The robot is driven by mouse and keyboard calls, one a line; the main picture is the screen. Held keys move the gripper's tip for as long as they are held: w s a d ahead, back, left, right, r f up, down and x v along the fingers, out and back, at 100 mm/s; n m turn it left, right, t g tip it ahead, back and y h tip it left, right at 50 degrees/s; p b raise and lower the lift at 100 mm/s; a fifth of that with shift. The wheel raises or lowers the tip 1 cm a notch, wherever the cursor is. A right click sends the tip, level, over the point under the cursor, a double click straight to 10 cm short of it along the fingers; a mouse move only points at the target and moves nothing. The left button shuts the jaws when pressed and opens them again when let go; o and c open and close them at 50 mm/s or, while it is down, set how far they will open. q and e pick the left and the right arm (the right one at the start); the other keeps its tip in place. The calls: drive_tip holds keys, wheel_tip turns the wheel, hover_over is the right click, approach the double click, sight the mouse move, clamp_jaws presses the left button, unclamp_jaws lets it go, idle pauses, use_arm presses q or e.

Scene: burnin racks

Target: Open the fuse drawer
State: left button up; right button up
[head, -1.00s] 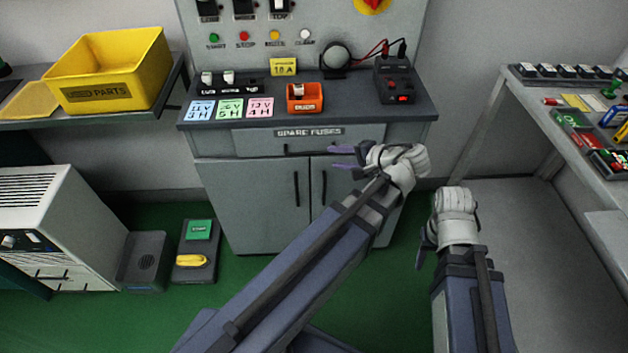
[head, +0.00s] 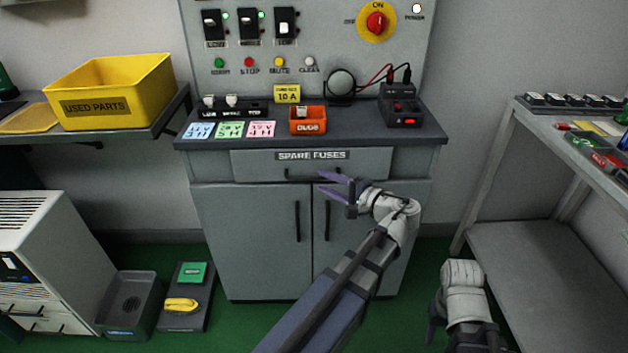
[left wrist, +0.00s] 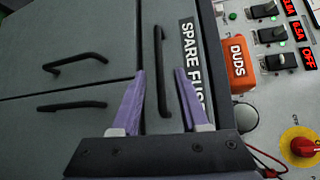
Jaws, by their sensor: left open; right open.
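The fuse drawer (head: 250,163) is the wide grey front labelled SPARE FUSES under the dark worktop, and it looks shut. Its black bar handle (head: 292,177) is partly hidden by my left gripper (head: 326,183). My left gripper is open and empty, its purple fingers in front of the drawer's lower edge. In the left wrist view the handle (left wrist: 160,62) runs lengthwise in the gap between the two fingertips (left wrist: 160,74). I cannot tell how far in front of it they are. My right gripper (head: 433,318) is open, low at the right, away from the cabinet.
Two cabinet doors with upright handles (head: 297,221) sit below the drawer. A shelf table (head: 540,265) stands at right. A yellow bin (head: 110,92) sits on the left shelf.

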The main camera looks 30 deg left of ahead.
sight(314, 178)
use_arm(q)
drive_tip(key=shift+x, duration=2.5)
drive_tip(key=shift+c, duration=0.2)
clamp_jaws()
